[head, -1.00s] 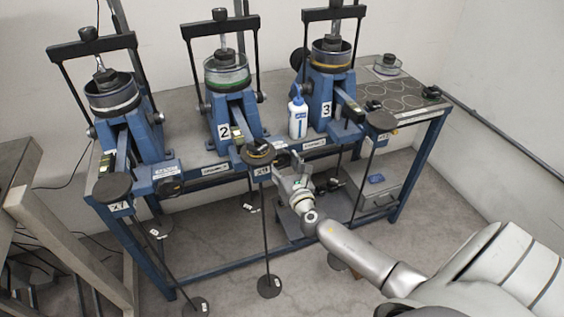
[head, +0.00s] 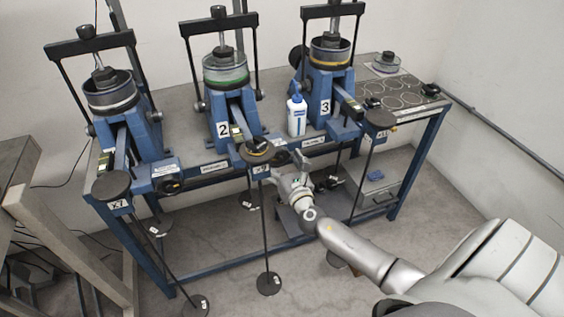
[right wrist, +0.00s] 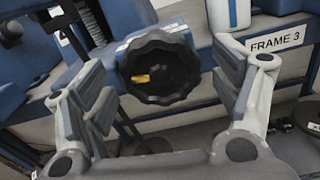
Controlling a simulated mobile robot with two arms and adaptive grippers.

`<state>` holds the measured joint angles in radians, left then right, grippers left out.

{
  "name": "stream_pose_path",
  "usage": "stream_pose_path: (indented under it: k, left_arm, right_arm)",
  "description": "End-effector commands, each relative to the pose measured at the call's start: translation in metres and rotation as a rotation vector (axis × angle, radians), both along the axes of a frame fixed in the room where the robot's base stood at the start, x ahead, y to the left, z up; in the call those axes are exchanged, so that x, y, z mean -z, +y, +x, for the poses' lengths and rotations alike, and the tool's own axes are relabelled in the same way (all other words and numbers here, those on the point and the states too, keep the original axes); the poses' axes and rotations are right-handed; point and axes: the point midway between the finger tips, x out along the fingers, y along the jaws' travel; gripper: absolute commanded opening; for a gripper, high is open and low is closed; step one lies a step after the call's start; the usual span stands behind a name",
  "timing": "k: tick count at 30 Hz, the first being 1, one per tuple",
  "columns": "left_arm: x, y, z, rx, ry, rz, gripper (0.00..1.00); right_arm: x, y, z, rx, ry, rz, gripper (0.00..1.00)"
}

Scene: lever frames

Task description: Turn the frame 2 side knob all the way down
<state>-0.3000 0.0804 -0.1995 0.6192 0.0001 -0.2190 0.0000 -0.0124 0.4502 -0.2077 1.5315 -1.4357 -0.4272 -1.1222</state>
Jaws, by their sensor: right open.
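Frame 2 (head: 222,118) is the middle blue lever frame on the bench, with a "2" label and a green-banded cup. Its side knob (right wrist: 160,68) is black and scalloped, with a yellow mark on the left of its face, in the right wrist view. My right gripper (right wrist: 163,85) is open, with one finger to each side of the knob; I cannot tell whether either touches it. In the head view my right gripper (head: 285,166) is at the bench's front edge beside frame 2's lever end, and the knob is mostly hidden there. My left gripper is not in view.
Frame 3 (head: 322,88) stands to the right and another blue frame (head: 118,110) to the left. A white bottle (head: 297,116) stands between frames 2 and 3. A round black weight plate (head: 257,151) is close left of my right gripper. Thin rods hang below the bench.

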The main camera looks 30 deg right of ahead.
Motion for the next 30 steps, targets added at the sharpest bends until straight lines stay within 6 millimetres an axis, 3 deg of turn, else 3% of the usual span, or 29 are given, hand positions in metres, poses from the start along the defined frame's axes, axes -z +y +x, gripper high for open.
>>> stream_pose_path:
  k: [5, 21, 30]
  left_arm:
    - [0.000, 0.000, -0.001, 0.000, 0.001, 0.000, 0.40]
    - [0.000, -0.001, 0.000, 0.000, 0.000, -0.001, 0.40]
    - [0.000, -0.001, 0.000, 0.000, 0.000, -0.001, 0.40]
  right_arm:
    - [0.001, 0.003, -0.012, 0.000, 0.001, 0.000, 0.84]
    - [0.001, 0.025, -0.104, 0.000, 0.003, 0.000, 0.84]
    - [0.000, 0.028, -0.117, 0.000, 0.001, 0.000, 0.84]
